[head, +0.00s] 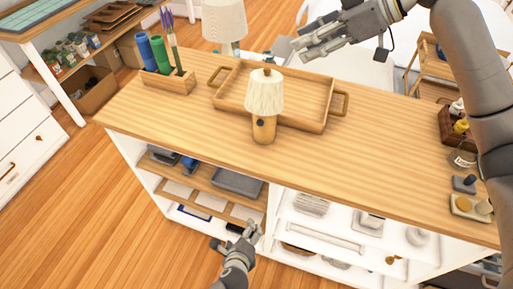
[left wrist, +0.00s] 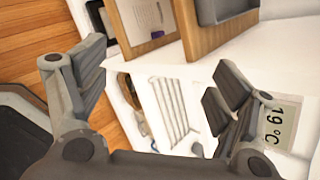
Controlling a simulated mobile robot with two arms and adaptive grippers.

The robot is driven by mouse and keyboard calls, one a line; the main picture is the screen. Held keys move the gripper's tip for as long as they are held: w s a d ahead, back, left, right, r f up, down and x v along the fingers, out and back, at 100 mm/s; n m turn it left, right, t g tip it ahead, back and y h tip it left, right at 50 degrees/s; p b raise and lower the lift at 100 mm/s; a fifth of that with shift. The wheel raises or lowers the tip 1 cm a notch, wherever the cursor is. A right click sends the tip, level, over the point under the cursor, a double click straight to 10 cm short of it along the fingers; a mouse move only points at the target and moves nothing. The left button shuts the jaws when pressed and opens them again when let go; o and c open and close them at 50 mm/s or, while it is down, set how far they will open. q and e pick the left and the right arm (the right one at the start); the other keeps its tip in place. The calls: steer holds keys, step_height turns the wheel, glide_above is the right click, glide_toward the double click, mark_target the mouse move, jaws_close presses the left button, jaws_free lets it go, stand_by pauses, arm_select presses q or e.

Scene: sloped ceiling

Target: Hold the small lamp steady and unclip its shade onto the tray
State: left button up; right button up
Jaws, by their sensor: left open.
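The small lamp (head: 264,128) stands upright on the wooden counter, with a round wooden body. Its cream pleated shade (head: 264,92) sits on top, with a small knob above. The wooden tray (head: 318,91), with two side handles, lies just behind the lamp and looks empty; the lamp hides part of its front edge. My right gripper (head: 299,44) is open and empty, above the tray's far right side and apart from the lamp. My left gripper (head: 250,233) is low in front of the counter's shelves, well below the lamp; its open, empty fingers show in the left wrist view (left wrist: 160,92).
A wooden holder (head: 168,80) with green and blue cylinders and purple-tipped stems stands left of the tray. Small dishes (head: 468,206) and a bottle crate (head: 455,125) occupy the counter's right end. Open shelves (head: 205,185) lie below. The counter's middle right is clear.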

arm_select(q)
steer(key=w+d+r+m+t+y, duration=0.1)
steer(key=w+d+r+m+t, duration=0.2)
steer(key=r, duration=0.9)
steer(key=w+r+m+t, duration=0.2)
steer(key=r+m+t, duration=0.15)
steer(key=r, duration=0.95)
steer(key=m+t+h, duration=0.2)
steer(key=m+h, duration=0.1)
steer(key=m, duration=0.2)
glide_toward(265, 119)
steer(key=f, duration=0.1)
steer(key=w+f, duration=0.2)
steer(key=shift+w+a+f, duration=0.15)
steer(key=shift+a+f, duration=0.2)
steer(key=shift+a, duration=0.05)
steer(key=shift+w+d+r+m+h, duration=0.1)
steer(key=shift+w+r+m+h, duration=0.2)
steer(key=shift+w+h, duration=0.15)
steer(key=w, duration=0.3)
steer(key=w+d, duration=0.1)
steer(key=w, duration=0.6)
steer(key=shift+d, duration=0.4)
